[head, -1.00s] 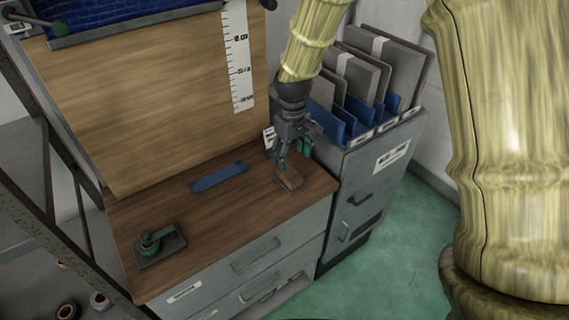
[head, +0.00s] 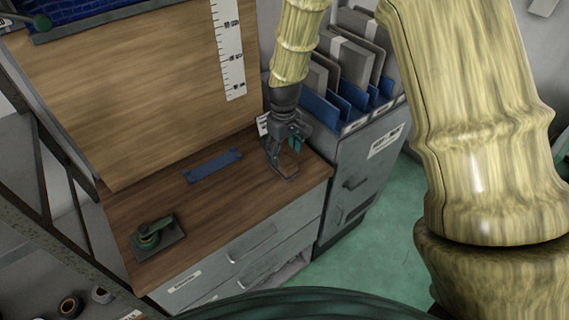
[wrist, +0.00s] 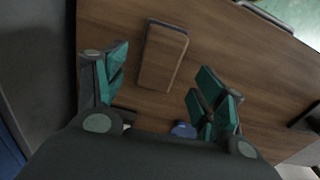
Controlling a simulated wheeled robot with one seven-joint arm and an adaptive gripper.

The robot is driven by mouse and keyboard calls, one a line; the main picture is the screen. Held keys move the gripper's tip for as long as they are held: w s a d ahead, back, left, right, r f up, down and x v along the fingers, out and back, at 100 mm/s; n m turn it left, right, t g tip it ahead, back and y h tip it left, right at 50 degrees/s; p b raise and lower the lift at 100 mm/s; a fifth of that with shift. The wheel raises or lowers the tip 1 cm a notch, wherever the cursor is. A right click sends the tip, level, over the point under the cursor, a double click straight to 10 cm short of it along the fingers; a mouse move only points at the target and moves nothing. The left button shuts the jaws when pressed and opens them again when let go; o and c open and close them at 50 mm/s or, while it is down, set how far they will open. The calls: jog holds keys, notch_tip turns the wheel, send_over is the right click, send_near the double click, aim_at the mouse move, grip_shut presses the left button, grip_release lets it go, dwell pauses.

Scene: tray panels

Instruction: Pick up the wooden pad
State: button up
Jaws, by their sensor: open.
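The wooden pad (wrist: 163,58) is a small brown rectangular block with a dark edge, lying flat on the wooden worktop. In the wrist view it sits between the two green-padded fingers of my gripper (wrist: 161,70), apart from both. The gap is wider on the right finger's side. The fingers largely hide the pad there.
On the worktop (head: 225,200), a blue bracket (head: 213,166) lies left of my gripper, and a green-handled tool (head: 150,238) sits at the front left. A cabinet with folders (head: 352,65) stands close on the right. A wooden board with a white ruler (head: 228,50) rises behind.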

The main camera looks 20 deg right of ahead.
aim_at(285, 160)
jog(key=shift+d+f+p, duration=0.1)
jog(key=shift+f+p, duration=1.1)
jog(key=shift+f, duration=1.25)
jog(key=c, duration=1.1)
